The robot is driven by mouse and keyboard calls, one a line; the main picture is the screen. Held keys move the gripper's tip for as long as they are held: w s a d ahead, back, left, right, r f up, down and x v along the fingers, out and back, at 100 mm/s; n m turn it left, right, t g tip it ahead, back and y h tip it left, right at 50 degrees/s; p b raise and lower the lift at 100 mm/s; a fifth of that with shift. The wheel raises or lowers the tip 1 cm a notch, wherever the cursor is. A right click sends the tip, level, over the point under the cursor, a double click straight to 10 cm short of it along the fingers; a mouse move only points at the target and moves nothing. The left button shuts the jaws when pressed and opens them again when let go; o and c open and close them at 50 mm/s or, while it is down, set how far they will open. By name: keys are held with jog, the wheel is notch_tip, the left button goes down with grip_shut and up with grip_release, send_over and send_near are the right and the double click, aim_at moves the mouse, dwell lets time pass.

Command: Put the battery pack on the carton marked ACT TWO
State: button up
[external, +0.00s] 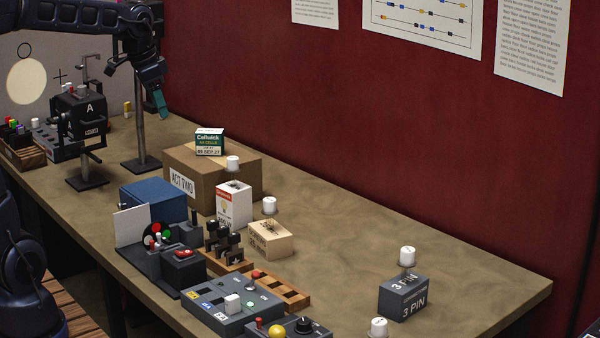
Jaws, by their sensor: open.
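The battery pack (210,142) is a small green and white box with printed writing. It sits upright on top of the brown cardboard carton (215,185), near its back left part. The carton carries a white label reading ACT TWO on its front left face. My gripper (161,104) is open, with a teal fingertip showing. It is above and to the left of the pack in the picture, apart from it. The far finger is mostly hidden.
A white knob (233,163) shows at the carton's front right. A blue box (153,199), a white and red box (234,203) and a control panel (232,306) stand in front. A dark post (140,120) stands behind my gripper.

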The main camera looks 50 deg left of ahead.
jog(key=s+d+f+n, duration=0.1)
jog(key=s+d+f, duration=0.1)
jog(key=s, duration=0.8)
jog(key=s+d+f+n+t, duration=0.1)
jog(key=s+f, duration=0.4)
jog(key=s, duration=0.5)
jog(key=d+n, duration=0.1)
jog(key=d, duration=0.1)
jog(key=shift+s+d+n, duration=0.3)
jog(key=shift+s+d, duration=0.05)
